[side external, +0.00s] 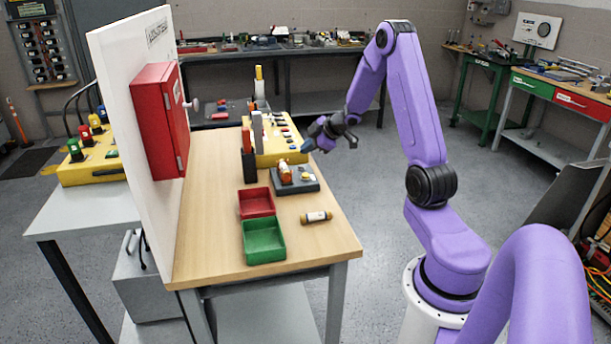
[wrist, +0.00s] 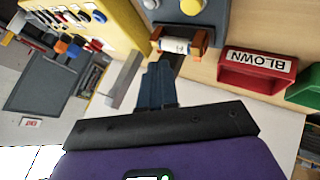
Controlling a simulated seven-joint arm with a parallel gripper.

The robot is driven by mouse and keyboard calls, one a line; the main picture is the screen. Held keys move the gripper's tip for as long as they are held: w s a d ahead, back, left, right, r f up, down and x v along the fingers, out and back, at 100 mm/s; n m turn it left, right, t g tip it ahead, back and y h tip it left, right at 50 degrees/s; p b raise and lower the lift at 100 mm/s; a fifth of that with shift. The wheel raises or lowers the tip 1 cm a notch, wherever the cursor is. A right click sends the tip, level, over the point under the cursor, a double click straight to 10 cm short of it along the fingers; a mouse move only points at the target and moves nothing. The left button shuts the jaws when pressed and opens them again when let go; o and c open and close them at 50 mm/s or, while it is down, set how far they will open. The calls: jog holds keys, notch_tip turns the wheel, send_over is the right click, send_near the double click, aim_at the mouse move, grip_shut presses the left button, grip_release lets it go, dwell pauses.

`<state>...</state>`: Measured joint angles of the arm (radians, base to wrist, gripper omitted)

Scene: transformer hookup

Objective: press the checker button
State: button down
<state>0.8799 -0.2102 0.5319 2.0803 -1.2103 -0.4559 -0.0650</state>
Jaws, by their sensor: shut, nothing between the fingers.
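The checker (side external: 311,186) is a dark grey block on the wooden table. A fuse (wrist: 177,46) sits across its copper-coloured clips (side external: 285,172). A round yellow button (side external: 301,170) is on its top; it also shows at the top edge of the wrist view (wrist: 191,7). My gripper (side external: 307,147) is shut and empty, above and behind the checker in the side view. Its dark blue fingers (wrist: 158,85) are together in the wrist view, apart from the yellow button. The exact height of the fingertips above the block is hard to tell.
A red bin (side external: 257,203) marked BLOWN and a green bin (side external: 263,241) stand left of the checker. A loose fuse (side external: 316,217) lies near the table's right edge. A yellow panel (side external: 276,148) is behind the checker. A red box (side external: 160,120) hangs on the white board.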

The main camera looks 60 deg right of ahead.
aim_at(308, 175)
jog(key=shift+f, duration=3)
jog(key=shift+f, duration=0.1)
jog(key=shift+f, duration=0.3)
jog(key=shift+f, duration=0.4)
dwell(0.6)
jog(key=shift+r, duration=0.85)
jog(key=shift+r, duration=2.5)
